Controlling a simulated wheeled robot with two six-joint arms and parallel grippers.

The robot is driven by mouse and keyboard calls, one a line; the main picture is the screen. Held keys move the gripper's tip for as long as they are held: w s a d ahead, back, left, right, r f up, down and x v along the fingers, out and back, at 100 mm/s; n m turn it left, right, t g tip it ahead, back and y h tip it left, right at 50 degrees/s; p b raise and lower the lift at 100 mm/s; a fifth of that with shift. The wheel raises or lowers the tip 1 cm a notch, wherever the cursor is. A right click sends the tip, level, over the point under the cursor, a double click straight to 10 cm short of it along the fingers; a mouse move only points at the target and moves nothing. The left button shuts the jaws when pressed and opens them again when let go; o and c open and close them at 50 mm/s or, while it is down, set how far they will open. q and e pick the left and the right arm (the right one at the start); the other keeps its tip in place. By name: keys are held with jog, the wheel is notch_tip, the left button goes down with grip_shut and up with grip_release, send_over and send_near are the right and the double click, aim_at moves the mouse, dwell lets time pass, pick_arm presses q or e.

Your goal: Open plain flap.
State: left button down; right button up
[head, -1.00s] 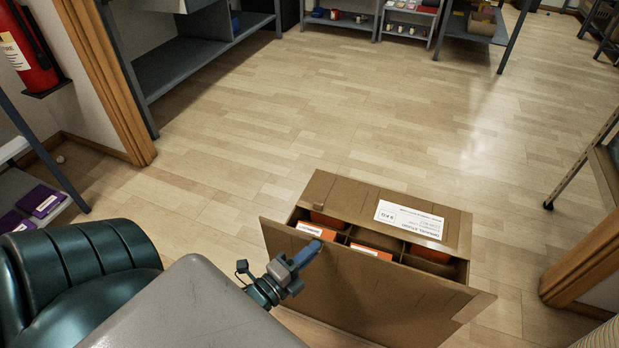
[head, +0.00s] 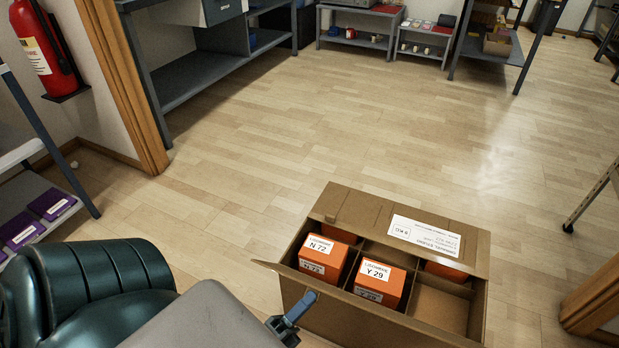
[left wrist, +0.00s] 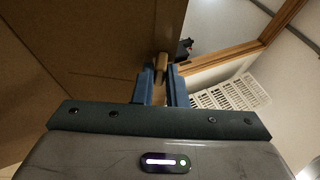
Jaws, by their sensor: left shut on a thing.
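The cardboard box (head: 478,270) stands open at the bottom right of the head view. In the left wrist view, the left gripper's blue fingers (left wrist: 161,88) are shut on a small brown tab (left wrist: 161,66) beside a large cardboard panel (left wrist: 110,45). The labelled flap (head: 425,236) slopes over the far side of the box. My right gripper is not in view.
Orange cartons, N 72 (head: 321,258) and Y 29 (head: 378,282), sit in the box's divided compartments; the near right compartment (head: 440,308) is empty. A shelf with purple boxes (head: 52,203) stands at left. The floor (head: 330,130) beyond the box is clear.

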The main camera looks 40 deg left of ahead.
pick_arm(q)
jog(key=shift+s+d+f, duration=0.1)
jog(key=shift+s+f, duration=0.2)
jog(key=shift+f, duration=0.15)
jog(key=c, duration=1.8)
grip_release()
jog(key=shift+f, duration=0.1)
jog(key=o, duration=0.3)
jog(key=v, duration=1)
jog(key=shift+s+p, duration=0.3)
jog(key=shift+s, duration=0.1)
